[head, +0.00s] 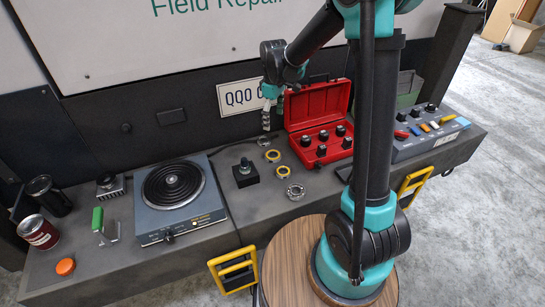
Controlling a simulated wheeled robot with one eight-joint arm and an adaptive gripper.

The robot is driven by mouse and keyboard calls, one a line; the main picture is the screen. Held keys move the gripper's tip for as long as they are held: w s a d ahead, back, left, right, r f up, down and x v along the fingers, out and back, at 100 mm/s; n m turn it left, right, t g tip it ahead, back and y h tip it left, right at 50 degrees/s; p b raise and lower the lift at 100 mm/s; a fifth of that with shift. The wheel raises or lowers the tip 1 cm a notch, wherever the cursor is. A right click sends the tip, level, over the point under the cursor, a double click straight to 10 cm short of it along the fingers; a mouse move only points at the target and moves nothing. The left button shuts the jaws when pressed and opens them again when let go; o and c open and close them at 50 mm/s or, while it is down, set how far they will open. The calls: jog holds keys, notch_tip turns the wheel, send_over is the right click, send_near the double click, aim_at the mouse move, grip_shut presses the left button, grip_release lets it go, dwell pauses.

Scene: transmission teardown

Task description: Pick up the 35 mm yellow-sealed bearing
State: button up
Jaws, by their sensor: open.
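Two yellow-sealed bearings lie flat on the dark bench: a far one (273,155) and a near one (282,171). They look close in size, and I cannot tell which is the 35 mm one. My gripper (266,126) points down at the far end of the bearing row, beyond both yellow rings and apart from them. It is open with nothing seen between its fingers.
A plain metal ring (263,141) lies just below my gripper; another (295,191) lies nearer the front. A black block with a post (245,173) stands left of the bearings. An open red case (318,112) stands close on the right. A hot plate (180,198) is further left.

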send_over(273, 157)
jog(key=f, duration=1.1)
jog(key=shift+w+a+f, duration=0.1)
jog(key=shift+a+f, duration=0.15)
jog(key=shift+f, duration=0.05)
jog(key=shift+d+f, duration=0.15)
jog(key=shift+f, duration=1.4)
jog(key=shift+d+f, duration=0.1)
jog(key=shift+f, duration=1.4)
jog(key=c, duration=1.5)
jog(key=shift+r, duration=0.15)
